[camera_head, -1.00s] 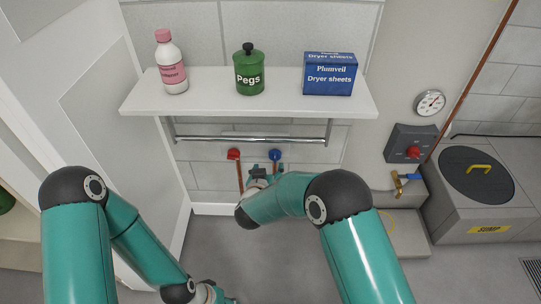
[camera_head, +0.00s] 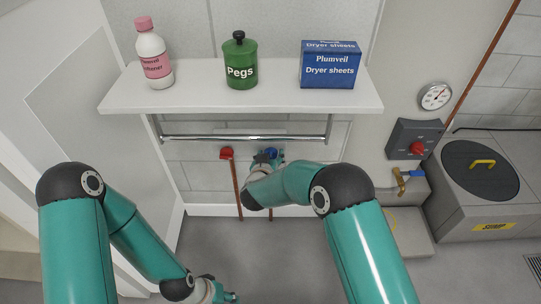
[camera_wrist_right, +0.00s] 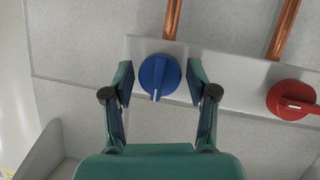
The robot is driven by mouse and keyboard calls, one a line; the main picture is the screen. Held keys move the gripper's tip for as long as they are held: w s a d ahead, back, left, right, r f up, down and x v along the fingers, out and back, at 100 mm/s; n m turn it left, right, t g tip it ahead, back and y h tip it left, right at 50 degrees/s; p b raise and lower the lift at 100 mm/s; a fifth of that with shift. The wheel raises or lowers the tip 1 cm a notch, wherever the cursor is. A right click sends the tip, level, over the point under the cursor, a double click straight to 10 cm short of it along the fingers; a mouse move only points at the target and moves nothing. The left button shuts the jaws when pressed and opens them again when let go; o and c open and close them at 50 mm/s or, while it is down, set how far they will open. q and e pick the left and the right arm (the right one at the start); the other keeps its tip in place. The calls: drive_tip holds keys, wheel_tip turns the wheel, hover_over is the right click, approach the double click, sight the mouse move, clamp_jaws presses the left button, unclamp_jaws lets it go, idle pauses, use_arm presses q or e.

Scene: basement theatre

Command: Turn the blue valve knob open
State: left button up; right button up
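The blue valve knob (camera_head: 270,152) is on the wall below the shelf rail, partly hidden by my right gripper (camera_head: 268,160). In the right wrist view the blue knob (camera_wrist_right: 159,76) is a round disc with a pale mark at its lower edge, in front of a copper pipe. My right gripper (camera_wrist_right: 160,83) is open there, with one finger on each side of the knob and a gap visible on both sides. My left gripper (camera_head: 222,296) is low at the bottom edge of the head view, partly cut off, away from the knob.
A red knob (camera_wrist_right: 291,100) sits right of the blue one in the wrist view and left in the head view (camera_head: 226,153). A white shelf (camera_head: 200,103) and metal rail (camera_head: 240,137) are above. A grey box with red knob (camera_head: 416,148) is at right.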

drive_tip(key=c, duration=0.7)
drive_tip(key=shift+c, duration=0.2)
drive_tip(key=shift+y+b, duration=0.3)
drive_tip(key=shift+d+f+m+y+b, duration=0.1)
drive_tip(key=shift+m+y+b, duration=0.3)
drive_tip(key=shift+m+b, duration=0.4)
drive_tip(key=m+y+b, duration=0.1)
drive_tip(key=m+b, duration=0.1)
drive_tip(key=b, duration=0.3)
drive_tip(key=m+y+b, duration=0.2)
drive_tip(key=b, duration=0.3)
drive_tip(key=m+y+b, duration=0.2)
drive_tip(key=b, duration=0.2)
drive_tip(key=shift+d+f+m+b, duration=0.25)
drive_tip(key=shift+d+m+b, duration=0.1)
drive_tip(key=shift+m+b, duration=0.05)
drive_tip(key=shift+r+m+t+y+b, duration=0.1)
drive_tip(key=shift+m+t+y+b, duration=0.25)
drive_tip(key=shift+m, duration=0.25)
drive_tip(key=shift+m+t+y, duration=0.35)
drive_tip(key=shift+m+y, duration=0.3)
drive_tip(key=shift+m, duration=0.65)
